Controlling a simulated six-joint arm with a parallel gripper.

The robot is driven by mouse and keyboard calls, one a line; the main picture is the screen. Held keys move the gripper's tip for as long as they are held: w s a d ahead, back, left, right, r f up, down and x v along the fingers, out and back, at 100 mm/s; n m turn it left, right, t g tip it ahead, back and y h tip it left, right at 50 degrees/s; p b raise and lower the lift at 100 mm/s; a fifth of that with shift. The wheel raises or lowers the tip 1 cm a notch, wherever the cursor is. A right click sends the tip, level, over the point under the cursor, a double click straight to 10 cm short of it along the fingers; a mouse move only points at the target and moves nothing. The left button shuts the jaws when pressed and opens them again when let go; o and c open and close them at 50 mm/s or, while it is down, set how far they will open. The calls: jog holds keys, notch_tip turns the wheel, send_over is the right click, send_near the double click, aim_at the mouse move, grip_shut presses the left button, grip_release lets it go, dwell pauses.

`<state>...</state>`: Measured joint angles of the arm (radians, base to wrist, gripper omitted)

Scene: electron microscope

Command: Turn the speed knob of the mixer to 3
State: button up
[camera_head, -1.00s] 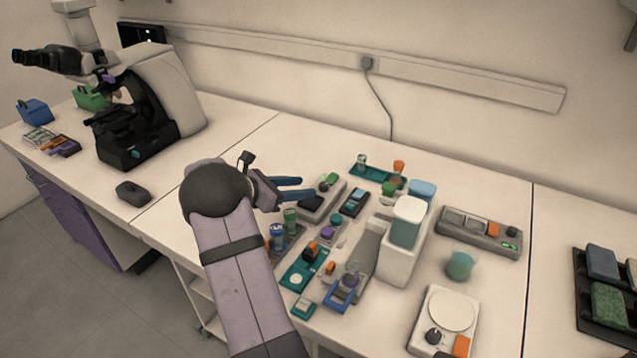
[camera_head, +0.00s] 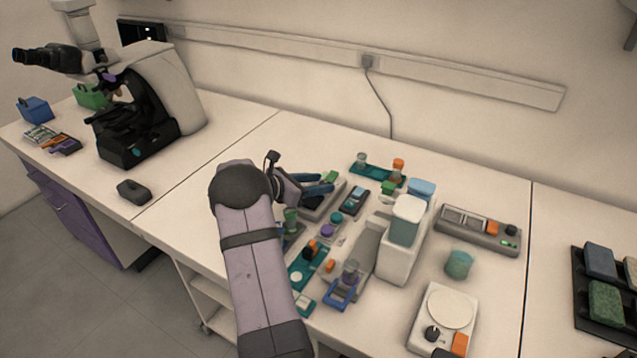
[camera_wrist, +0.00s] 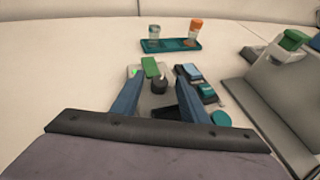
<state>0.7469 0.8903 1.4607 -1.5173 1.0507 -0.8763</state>
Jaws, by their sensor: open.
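A low grey device with a green block on top and a black knob (camera_wrist: 159,86) lies ahead of my gripper. It appears to be the mixer, but the frames do not settle this. In the wrist view the knob shows between my two blue fingers. In the head view the device (camera_head: 325,206) is partly hidden by my gripper. My gripper (camera_head: 327,183) is open and empty, its fingers (camera_wrist: 158,88) either side of the knob in the picture. I cannot tell whether they touch it. The knob's setting is too small to read.
A teal tray (camera_wrist: 170,45) with two small vessels stands behind. A dark block with a pale-blue top (camera_wrist: 190,72) is close on the right. A tall white device (camera_head: 398,258) stands further right. A round-plate device (camera_head: 450,312) and a grey panel (camera_head: 478,234) also have black knobs.

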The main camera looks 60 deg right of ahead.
jog(key=shift+d, duration=0.1)
grip_shut()
jog(key=shift+g, duration=0.3)
jog(key=shift+w+d+m+g, duration=0.1)
jog(key=shift+m+g, duration=0.3)
jog(key=shift+m, duration=0.3)
jog(key=shift+w+d+m+g+y, duration=0.1)
jog(key=shift+m+g+y, duration=0.6)
jog(key=shift+g, duration=0.1)
grip_release()
